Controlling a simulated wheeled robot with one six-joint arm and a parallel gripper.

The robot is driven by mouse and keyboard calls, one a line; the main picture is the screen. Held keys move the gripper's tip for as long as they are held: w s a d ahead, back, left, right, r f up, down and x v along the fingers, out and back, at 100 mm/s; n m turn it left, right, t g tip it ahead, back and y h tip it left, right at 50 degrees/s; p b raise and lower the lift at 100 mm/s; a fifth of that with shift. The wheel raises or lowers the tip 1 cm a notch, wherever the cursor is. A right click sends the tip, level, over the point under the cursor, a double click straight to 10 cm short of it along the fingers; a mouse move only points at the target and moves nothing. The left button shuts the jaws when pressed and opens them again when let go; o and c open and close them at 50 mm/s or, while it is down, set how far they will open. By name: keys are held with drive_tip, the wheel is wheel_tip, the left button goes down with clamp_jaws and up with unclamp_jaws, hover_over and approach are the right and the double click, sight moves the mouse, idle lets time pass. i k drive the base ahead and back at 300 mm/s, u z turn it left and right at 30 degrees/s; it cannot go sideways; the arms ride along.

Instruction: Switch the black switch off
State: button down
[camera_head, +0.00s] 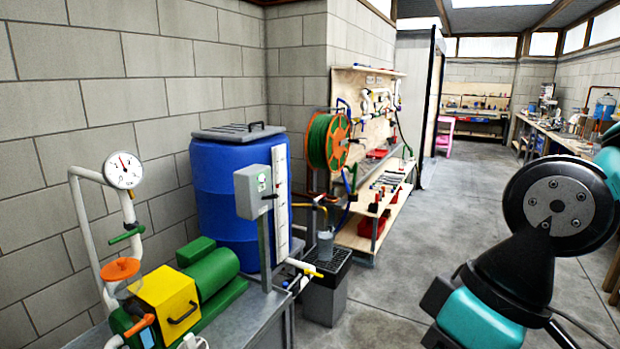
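A grey switch box (253,191) stands on a post in front of the blue barrel, left of the middle. It has a small green and white round mark on its front. A small black switch lever (270,196) sticks out at its right side. It is too small to read its position surely. My arm shows at the right, in teal and black, well apart from the box. My gripper's fingers cannot be made out in this view.
A blue barrel (228,165) stands behind the box. A green pump (207,277), a yellow box (166,300) and a pressure gauge (123,170) are at the left. A hose reel (328,142) and a shelf unit (368,235) stand beyond. The concrete floor (440,225) is clear in the middle.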

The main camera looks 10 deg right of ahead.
sight(274, 196)
drive_tip(key=z, duration=0.1)
drive_tip(key=i, duration=1.5)
drive_tip(key=u, duration=0.75)
